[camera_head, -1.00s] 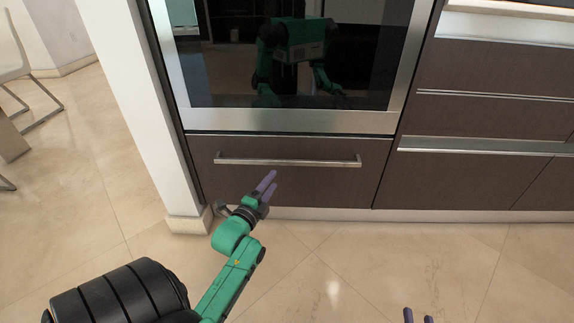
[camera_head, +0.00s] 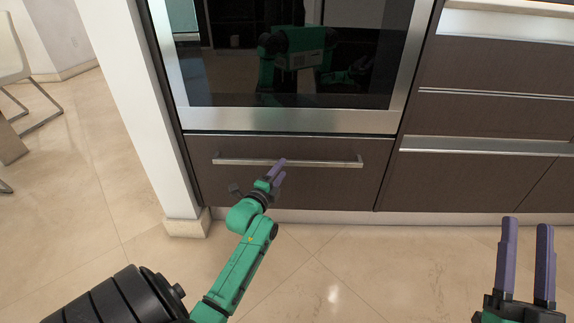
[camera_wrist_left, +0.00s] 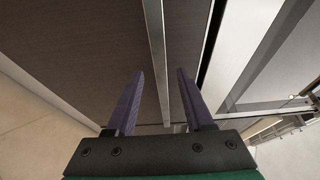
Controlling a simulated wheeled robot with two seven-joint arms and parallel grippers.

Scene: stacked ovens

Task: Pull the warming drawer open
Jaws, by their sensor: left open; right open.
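The warming drawer (camera_head: 330,187) is a dark brown wood-grain front below the oven, and it looks shut. Its long silver bar handle (camera_head: 325,163) runs across the upper part. My left gripper (camera_head: 280,168) is open at the handle, around its middle in the head view. In the left wrist view the handle (camera_wrist_left: 155,45) runs between the two purple fingers of my left gripper (camera_wrist_left: 157,95); I cannot tell whether they touch it. My right gripper (camera_head: 526,228) is open and empty at the lower right, over the floor and away from the drawer.
The glass-fronted oven (camera_head: 290,122) is above the drawer and reflects me. A white wall end (camera_head: 150,110) stands close on the left. Brown drawers (camera_head: 490,120) with silver edges are on the right. The tiled floor (camera_head: 390,260) in front is clear.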

